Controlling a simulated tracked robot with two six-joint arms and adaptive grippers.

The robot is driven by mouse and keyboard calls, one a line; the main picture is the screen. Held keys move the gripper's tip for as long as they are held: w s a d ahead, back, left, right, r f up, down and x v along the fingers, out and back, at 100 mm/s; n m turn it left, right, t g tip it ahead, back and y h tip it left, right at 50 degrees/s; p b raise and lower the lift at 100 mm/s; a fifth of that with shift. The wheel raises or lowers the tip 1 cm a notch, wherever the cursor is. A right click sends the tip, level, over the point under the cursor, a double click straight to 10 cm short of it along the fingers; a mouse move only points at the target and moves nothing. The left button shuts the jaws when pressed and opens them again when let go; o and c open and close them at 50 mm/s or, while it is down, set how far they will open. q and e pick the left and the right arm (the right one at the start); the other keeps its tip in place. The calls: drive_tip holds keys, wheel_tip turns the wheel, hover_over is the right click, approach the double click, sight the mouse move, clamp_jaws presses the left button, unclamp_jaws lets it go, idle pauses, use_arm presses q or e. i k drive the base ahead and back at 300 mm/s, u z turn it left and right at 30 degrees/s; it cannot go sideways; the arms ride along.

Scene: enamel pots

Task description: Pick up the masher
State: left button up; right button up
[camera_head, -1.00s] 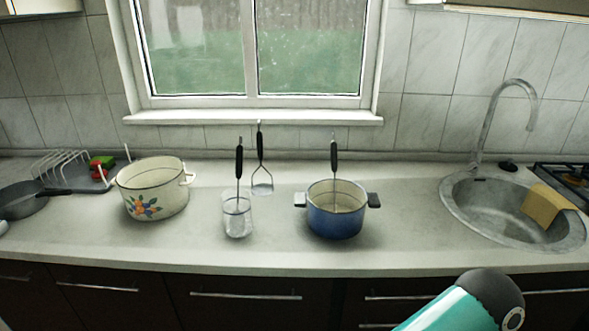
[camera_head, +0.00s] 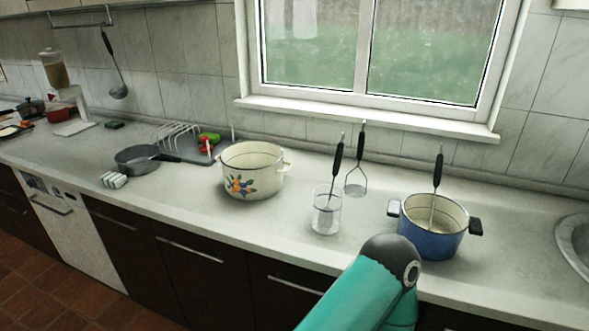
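A masher (camera_head: 357,168) with a black handle and a wire loop head stands upright at the back of the counter, by the wall below the window. A clear glass (camera_head: 326,212) in front of it holds another black-handled utensil (camera_head: 337,158). A blue pot (camera_head: 432,238) to the right holds a third black-handled utensil (camera_head: 438,170); its lower end is hidden inside the pot. A teal link of my arm with a dark rounded joint rises at the lower middle, in front of the counter. Neither gripper shows.
A cream enamel pot (camera_head: 251,172) with painted fruit stands left of the glass. Further left are a dish rack (camera_head: 180,140), a grey pan (camera_head: 140,158) and a blender (camera_head: 62,85). A sink edge (camera_head: 575,240) shows at far right. Counter between cream pot and glass is clear.

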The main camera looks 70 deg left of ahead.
sight(360, 151)
drive_tip(key=z, duration=0.2)
drive_tip(key=i, duration=0.25)
drive_tip(key=z, duration=4.1)
drive_tip(key=i, duration=0.6)
drive_tip(key=z, duration=5.55)
drive_tip(key=i, duration=0.55)
drive_tip(key=z, duration=0.05)
